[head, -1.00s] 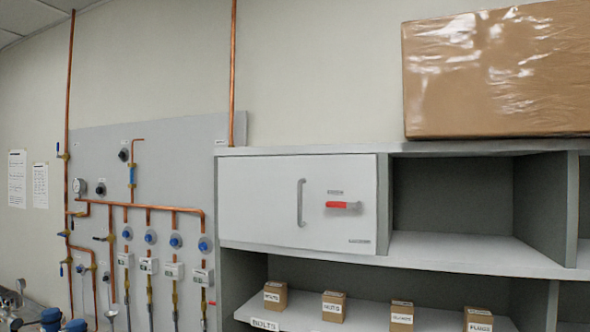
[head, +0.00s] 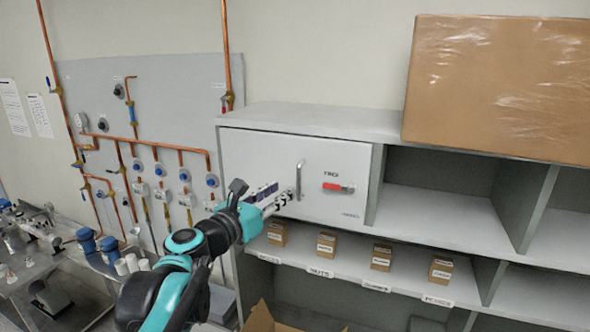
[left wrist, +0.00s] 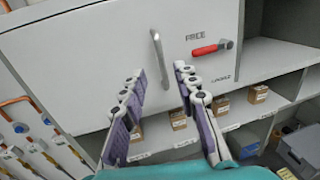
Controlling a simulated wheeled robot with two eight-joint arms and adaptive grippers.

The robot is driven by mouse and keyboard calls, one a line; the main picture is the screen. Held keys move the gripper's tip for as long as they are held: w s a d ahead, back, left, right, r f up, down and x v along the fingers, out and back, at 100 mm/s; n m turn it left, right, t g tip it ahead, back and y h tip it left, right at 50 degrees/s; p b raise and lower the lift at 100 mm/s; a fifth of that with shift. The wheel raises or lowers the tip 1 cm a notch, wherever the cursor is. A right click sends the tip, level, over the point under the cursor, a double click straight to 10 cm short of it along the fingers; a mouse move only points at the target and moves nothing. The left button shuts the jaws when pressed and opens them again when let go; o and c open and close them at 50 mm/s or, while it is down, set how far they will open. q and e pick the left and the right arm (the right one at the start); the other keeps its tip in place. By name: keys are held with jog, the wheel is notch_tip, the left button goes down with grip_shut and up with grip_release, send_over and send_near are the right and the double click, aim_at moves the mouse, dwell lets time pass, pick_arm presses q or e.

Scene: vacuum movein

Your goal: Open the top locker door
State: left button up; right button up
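The top locker door (head: 255,165) is a white panel, closed, in the upper left of the grey shelf unit. It carries a vertical grey bar handle (head: 299,180) and, to its right, a red lever latch (head: 338,187) lying level. My left gripper (head: 283,195) is in front of the door, just left of the handle in the head view. In the left wrist view the fingers (left wrist: 157,75) are spread, with the handle (left wrist: 160,58) ahead between their tips and the red latch (left wrist: 211,48) to the right. Nothing is between the fingers. My right gripper does not show.
A large brown carton (head: 500,85) stands on top of the shelf unit (head: 300,121). Small labelled boxes (head: 326,244) stand on the shelf below. Open compartments (head: 440,195) lie to the right. A panel of copper pipes and valves (head: 150,140) is at left.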

aim_at(298, 180)
pick_arm(q)
jog(key=p+x, duration=0.1)
jog(key=x, duration=0.6)
jog(key=shift+w+d+f+p, duration=0.1)
jog(key=shift+w+f+p, duration=0.05)
jog(key=shift+p, duration=0.15)
grip_shut()
